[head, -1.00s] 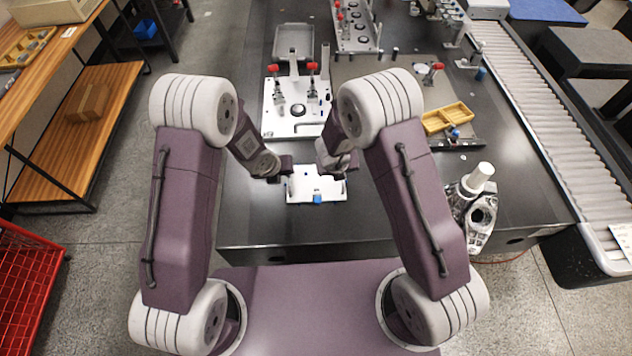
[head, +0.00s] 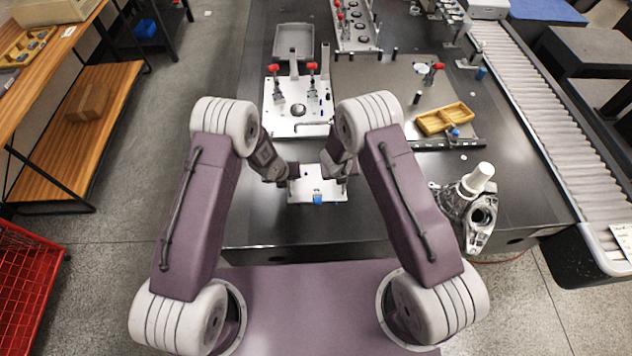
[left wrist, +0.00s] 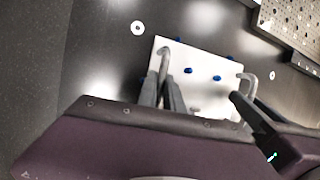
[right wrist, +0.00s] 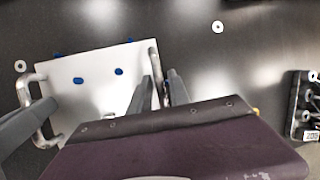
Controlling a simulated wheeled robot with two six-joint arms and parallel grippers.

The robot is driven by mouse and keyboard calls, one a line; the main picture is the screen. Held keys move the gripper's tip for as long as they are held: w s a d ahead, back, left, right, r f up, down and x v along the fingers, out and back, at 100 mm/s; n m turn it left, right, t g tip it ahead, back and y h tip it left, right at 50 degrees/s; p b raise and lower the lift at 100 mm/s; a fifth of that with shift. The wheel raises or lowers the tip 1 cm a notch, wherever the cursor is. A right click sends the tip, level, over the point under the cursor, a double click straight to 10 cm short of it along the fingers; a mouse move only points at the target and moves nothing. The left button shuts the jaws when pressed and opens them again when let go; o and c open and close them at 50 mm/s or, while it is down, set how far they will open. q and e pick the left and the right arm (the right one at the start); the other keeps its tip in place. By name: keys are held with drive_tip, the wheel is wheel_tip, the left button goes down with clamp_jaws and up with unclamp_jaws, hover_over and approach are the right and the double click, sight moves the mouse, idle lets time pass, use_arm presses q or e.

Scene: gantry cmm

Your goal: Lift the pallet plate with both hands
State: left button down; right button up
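The pallet plate (head: 318,189) is a white plate with blue pins, lying on the dark table in front of me. It has a bent metal handle at each side. In the left wrist view, the left gripper (left wrist: 162,80) has its fingers on either side of one handle (left wrist: 164,62), with small gaps showing. In the right wrist view, the right gripper (right wrist: 161,78) straddles the other handle (right wrist: 154,58), fingers apart. Both look open. In the head view, the left gripper (head: 291,180) and right gripper (head: 344,178) are low at the plate's side edges; their fingertips are partly hidden.
A white fixture plate with red-handled clamps (head: 297,112) stands behind the pallet plate. A yellow tray (head: 444,118) and a metal casting (head: 468,212) are to the right. A roller conveyor (head: 540,120) runs along the right side. The table in front of the plate is clear.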

clamp_jaws()
use_arm(q)
drive_tip(key=shift+r, duration=0.1)
use_arm(e)
drive_tip(key=shift+r, duration=0.1)
idle(1.1)
